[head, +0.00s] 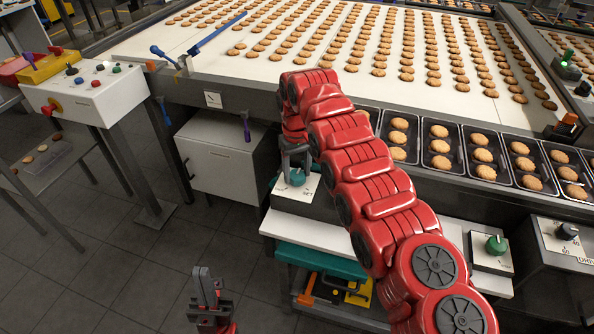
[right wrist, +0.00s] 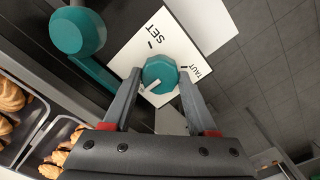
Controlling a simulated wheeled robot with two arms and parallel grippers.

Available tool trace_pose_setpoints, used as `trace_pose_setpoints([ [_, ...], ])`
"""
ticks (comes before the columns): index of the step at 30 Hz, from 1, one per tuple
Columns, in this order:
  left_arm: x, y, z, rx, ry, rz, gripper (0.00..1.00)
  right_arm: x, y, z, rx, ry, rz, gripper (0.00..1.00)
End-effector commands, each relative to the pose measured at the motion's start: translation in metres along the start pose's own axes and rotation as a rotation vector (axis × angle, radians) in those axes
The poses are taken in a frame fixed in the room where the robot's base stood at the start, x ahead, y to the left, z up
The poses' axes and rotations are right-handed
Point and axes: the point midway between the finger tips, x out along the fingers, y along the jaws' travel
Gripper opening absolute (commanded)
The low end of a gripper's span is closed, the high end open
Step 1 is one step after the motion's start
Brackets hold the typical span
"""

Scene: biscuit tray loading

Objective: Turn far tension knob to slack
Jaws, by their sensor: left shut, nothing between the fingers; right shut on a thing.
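A teal tension knob (head: 297,178) sits on a white label plate on the light ledge below the belt, left of the other green knob (head: 495,245). In the right wrist view the knob (right wrist: 160,74) stands between my right gripper's fingers (right wrist: 160,88), which are shut on it. Its white pointer mark points down and left, away from the words SET and TAUT on the plate (right wrist: 150,45). The lower left of the plate is hidden by a finger. My right gripper (head: 297,165) reaches down from above. My left gripper (head: 207,285) is shut and empty over the floor.
A teal rounded handle (right wrist: 77,30) is close to the knob in the right wrist view. Trays of biscuits (head: 440,150) line the belt's front edge behind my right arm. A control box (head: 90,95) stands at the left. The floor at lower left is clear.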

Motion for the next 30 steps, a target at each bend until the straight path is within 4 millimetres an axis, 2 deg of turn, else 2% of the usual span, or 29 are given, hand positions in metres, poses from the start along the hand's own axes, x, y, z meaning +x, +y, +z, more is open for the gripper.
trace_pose_setpoints([
  [19, 0.0000, 0.0000, 0.0000, 0.000, 0.000, 0.000, 0.00, 0.0002, -0.0001, 0.0000, -0.056, 0.000, 0.000, 0.02],
  [20, 0.0000, 0.0000, 0.0000, 0.000, 0.000, 0.000, 0.00, 0.0002, -0.0001, 0.0000, -0.056, 0.000, 0.000, 0.60],
  [24, 0.0000, 0.0000, 0.0000, 0.000, 0.000, 0.000, 0.00, 0.0002, -0.0001, 0.0000, -0.055, 0.000, 0.000, 0.85],
  [25, 0.0000, 0.0000, 0.0000, 0.000, 0.000, 0.000, 0.00, 0.0002, -0.0001, 0.0000, -0.055, 0.000, 0.000, 0.88],
  [30, 0.0000, 0.0000, 0.0000, 0.000, 0.000, 0.000, 0.00, 0.0001, -0.0001, 0.0000, -0.054, 0.000, 0.000, 0.88],
])
